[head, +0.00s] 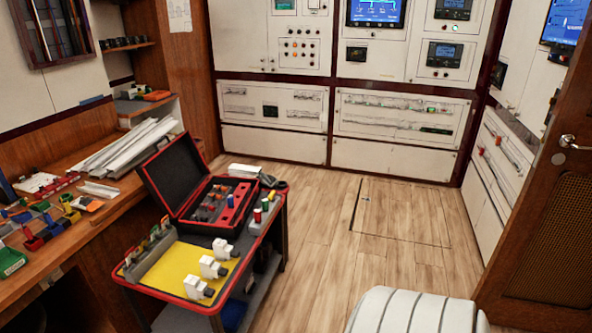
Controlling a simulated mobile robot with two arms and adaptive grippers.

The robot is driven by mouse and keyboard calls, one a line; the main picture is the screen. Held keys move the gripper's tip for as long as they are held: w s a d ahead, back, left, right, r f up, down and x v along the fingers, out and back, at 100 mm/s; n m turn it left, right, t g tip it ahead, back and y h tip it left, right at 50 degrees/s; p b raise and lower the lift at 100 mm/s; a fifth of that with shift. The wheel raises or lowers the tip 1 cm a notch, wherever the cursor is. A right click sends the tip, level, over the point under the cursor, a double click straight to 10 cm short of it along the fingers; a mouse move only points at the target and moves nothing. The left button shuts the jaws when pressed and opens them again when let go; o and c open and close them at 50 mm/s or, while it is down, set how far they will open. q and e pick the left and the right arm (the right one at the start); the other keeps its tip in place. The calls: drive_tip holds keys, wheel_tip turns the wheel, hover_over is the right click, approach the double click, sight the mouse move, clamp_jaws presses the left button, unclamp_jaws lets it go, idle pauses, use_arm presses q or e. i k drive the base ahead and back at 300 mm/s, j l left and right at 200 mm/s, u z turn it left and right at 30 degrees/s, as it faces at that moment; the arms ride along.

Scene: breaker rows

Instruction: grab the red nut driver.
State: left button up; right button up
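A red upright handle (265,204), which looks like the red nut driver, stands in a grey holder (259,226) on the right side of a red-edged cart. Neither of my grippers shows in the head view.
The cart also carries an open red-lined tool case (168,178), a yellow mat (170,272) and several white breakers (211,267). A cluttered wooden bench (100,220) is at left. A white ribbed object (415,311) is in front. The wooden floor (330,230) right of the cart is clear.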

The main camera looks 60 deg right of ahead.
sight(258, 217)
drive_tip(key=z, duration=1.65)
drive_tip(key=i+l+u, duration=0.1)
drive_tip(key=i+l, duration=0.3)
drive_tip(key=i+l+u, duration=0.1)
drive_tip(key=i+l, duration=0.3)
drive_tip(key=l, duration=0.2)
